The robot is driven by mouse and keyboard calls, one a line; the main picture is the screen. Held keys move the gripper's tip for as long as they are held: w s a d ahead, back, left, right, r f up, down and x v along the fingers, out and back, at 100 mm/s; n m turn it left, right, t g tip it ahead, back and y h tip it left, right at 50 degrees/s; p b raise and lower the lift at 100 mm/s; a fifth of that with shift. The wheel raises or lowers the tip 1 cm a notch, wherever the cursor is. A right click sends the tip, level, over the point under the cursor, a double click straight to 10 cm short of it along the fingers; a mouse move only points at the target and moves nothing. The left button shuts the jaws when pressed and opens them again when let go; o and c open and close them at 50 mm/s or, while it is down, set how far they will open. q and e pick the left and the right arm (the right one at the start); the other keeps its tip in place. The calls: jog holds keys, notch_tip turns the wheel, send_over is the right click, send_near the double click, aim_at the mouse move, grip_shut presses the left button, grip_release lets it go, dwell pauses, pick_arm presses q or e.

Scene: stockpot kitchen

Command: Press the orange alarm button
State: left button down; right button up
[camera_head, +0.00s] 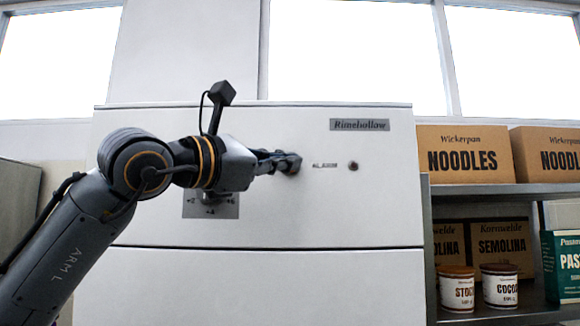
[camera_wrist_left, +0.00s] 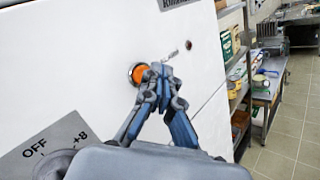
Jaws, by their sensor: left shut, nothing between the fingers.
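The orange alarm button (camera_wrist_left: 138,74) sits in a metal ring on the white cabinet front (camera_head: 260,150). In the wrist view the fingertips of my left gripper (camera_wrist_left: 160,72) are shut and empty, overlapping the button's right edge. I cannot tell whether they touch it. In the head view my left gripper (camera_head: 290,163) reaches in from the left against the panel, and the button is hidden behind it. A small label (camera_head: 325,165) is just right of the fingertips. My right gripper is in neither view.
A small dark red lamp (camera_head: 353,166) is right of the label. A grey dial plate (camera_head: 225,206) is below my left wrist; it also shows in the wrist view (camera_wrist_left: 42,146). A shelf (camera_head: 480,189) with boxes and jars stands to the right.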

pick_arm(q)
jog(key=s+b, duration=0.3)
jog(key=s, duration=0.2)
dwell(1.0)
